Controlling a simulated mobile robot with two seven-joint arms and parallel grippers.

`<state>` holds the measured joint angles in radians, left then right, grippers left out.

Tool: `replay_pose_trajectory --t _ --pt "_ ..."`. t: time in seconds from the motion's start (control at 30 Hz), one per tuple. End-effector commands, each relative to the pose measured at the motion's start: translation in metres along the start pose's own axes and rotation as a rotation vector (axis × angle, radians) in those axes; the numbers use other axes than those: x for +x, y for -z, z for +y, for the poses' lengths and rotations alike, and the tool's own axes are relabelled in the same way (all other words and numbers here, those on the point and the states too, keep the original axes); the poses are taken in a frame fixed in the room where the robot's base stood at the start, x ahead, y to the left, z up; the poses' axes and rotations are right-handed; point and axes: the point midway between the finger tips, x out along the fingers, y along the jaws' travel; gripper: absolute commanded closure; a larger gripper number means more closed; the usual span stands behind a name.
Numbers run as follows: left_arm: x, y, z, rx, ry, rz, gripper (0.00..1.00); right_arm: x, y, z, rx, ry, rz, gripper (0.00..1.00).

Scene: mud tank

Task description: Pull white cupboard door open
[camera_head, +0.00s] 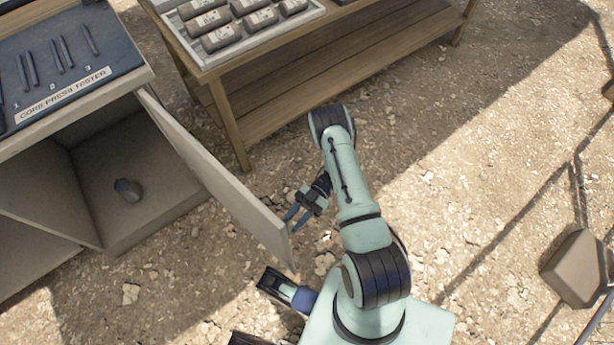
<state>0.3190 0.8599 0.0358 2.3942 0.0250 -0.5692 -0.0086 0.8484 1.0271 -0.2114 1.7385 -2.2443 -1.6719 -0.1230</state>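The white cupboard door (222,183) stands swung out from the cupboard (90,120) at the left, hinged by the cupboard's right front post. Its free end reaches toward the middle of the picture. My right gripper (291,224) is by the top corner of that free end. Its two bluish fingers are apart, with a narrow gap between them. I cannot tell whether a finger touches the door. The cupboard inside is open to view, and a small dark rounded object (128,189) lies on its floor. My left gripper is not in view.
A dark panel labelled "CORE PRESS TESTER" (65,60) tops the cupboard. A brown block (578,268) is at the right. Gravelly ground between is mostly clear.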

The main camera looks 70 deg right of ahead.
Motion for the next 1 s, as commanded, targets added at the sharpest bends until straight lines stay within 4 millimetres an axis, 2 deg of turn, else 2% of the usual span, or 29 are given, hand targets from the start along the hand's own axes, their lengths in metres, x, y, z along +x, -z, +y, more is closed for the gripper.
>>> replay_pose_trajectory --t 0.03,0.2,0.43,0.6,1.0 --pt "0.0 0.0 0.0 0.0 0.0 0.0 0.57 -0.013 -0.001 0.0 -0.001 -0.003 -0.005 0.71" --pt "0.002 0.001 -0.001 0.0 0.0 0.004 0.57 -0.052 -0.002 -0.001 0.0 -0.001 -0.006 0.71" --pt "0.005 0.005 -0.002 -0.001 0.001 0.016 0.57 -0.089 -0.002 -0.001 0.001 0.0 -0.004 0.71" --pt "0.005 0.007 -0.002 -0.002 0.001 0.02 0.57 -0.099 -0.001 -0.001 0.002 0.001 -0.003 0.71" --pt "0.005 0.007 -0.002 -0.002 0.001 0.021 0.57 -0.1 -0.001 -0.001 0.002 0.001 -0.002 0.71"
